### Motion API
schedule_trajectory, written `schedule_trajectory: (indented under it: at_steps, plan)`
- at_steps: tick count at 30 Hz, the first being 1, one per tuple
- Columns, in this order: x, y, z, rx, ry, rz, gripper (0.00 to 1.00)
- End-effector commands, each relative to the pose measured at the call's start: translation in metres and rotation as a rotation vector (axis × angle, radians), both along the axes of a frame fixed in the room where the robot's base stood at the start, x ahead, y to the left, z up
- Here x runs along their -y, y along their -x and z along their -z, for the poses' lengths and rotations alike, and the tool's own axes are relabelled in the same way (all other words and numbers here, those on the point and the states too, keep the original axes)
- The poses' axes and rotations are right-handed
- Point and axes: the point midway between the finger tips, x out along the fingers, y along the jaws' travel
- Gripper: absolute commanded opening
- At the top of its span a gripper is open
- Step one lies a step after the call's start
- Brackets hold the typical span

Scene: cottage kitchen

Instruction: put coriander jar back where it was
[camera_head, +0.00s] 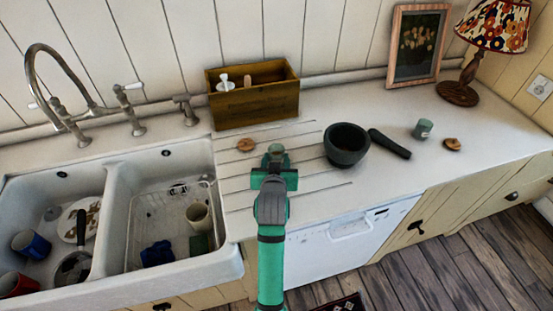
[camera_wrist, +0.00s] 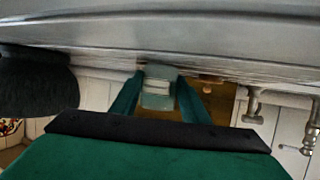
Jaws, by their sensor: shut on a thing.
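My gripper (camera_head: 276,158) is over the grooved drainboard between the sink and the black mortar. It is shut on a small pale-green jar (camera_head: 276,149). The jar also shows between the two green fingers (camera_wrist: 158,100) in the wrist view, as a pale jar (camera_wrist: 158,88). No label can be read on it, and I cannot tell whether it touches the counter. A similar grey-green jar (camera_head: 423,128) stands on the counter to the right, beside a round wooden lid (camera_head: 452,144). Another wooden lid (camera_head: 245,145) lies left of my gripper.
A black mortar (camera_head: 346,146) and pestle (camera_head: 390,145) are right of my gripper. A wooden box (camera_head: 254,101) stands against the wall. The double sink (camera_head: 115,215) is on the left, with dishes. A lamp (camera_head: 457,93) and framed picture (camera_head: 416,45) stand at the back right.

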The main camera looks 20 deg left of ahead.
Motion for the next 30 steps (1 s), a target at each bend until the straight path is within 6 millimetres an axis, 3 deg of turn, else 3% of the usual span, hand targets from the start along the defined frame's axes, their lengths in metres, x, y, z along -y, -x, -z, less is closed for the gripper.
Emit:
schedule_trajectory:
  at_steps: [9, 10, 12, 23, 30]
  plan:
    - [-0.001, 0.0, 0.002, 0.0, 0.0, -0.001, 0.17]
    - [-0.001, 0.0, 0.003, 0.0, 0.0, -0.002, 0.44]
    - [-0.001, 0.0, 0.002, 0.0, -0.001, -0.002, 0.6]
    - [-0.002, 0.0, -0.001, 0.002, -0.001, -0.003, 0.6]
    - [0.008, 0.029, -0.013, 0.001, 0.0, 0.0, 0.6]
